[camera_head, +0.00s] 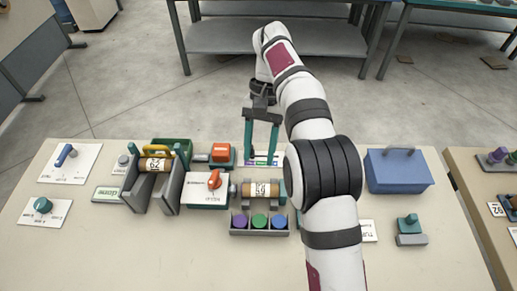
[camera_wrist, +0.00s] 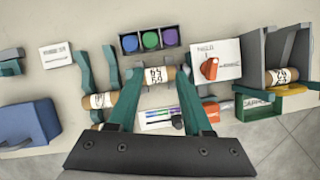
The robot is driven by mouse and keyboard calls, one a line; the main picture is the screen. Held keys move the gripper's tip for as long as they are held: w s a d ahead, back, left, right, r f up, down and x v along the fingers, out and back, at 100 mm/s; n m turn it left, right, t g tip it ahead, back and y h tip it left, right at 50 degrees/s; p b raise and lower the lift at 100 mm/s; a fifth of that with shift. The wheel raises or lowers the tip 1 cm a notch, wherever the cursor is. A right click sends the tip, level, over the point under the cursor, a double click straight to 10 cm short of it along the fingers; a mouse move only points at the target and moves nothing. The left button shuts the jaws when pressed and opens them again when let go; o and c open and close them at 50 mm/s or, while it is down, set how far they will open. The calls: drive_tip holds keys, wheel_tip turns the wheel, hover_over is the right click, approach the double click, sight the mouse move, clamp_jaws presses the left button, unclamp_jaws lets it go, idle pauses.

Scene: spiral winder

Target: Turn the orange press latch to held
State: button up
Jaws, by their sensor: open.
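The orange press latch (camera_head: 214,180) is a knob on a white plate (camera_head: 202,197) in the middle of the table, with small lettering on the plate. It also shows right of centre in the wrist view (camera_wrist: 209,69). Its exact setting is hard to read. My gripper (camera_head: 261,150) is open, with its two teal fingers pointing down, behind and to the right of the latch. In the wrist view the fingers (camera_wrist: 158,78) spread over a brown labelled tube (camera_wrist: 155,86); I cannot tell whether they touch it. The latch lies outside the fingers, apart from them.
Beside the latch is the tube (camera_head: 262,189) on its stand, with a tray of coloured buttons (camera_head: 260,224) in front. A grey frame with another tube (camera_head: 155,165) stands left. An orange-topped block (camera_head: 221,153) is behind the latch. A blue box (camera_head: 398,171) stands right.

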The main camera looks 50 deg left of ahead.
sight(213, 176)
drive_tip(key=s+a+r+t+y, duration=0.2)
drive_tip(key=s+a+r+t, duration=0.25)
drive_tip(key=s+a, duration=0.35)
drive_tip(key=shift+g, duration=0.35)
drive_tip(key=f, duration=1.5)
drive_tip(key=shift+a+f, duration=0.25)
drive_tip(key=shift+a, duration=0.05)
clamp_jaws()
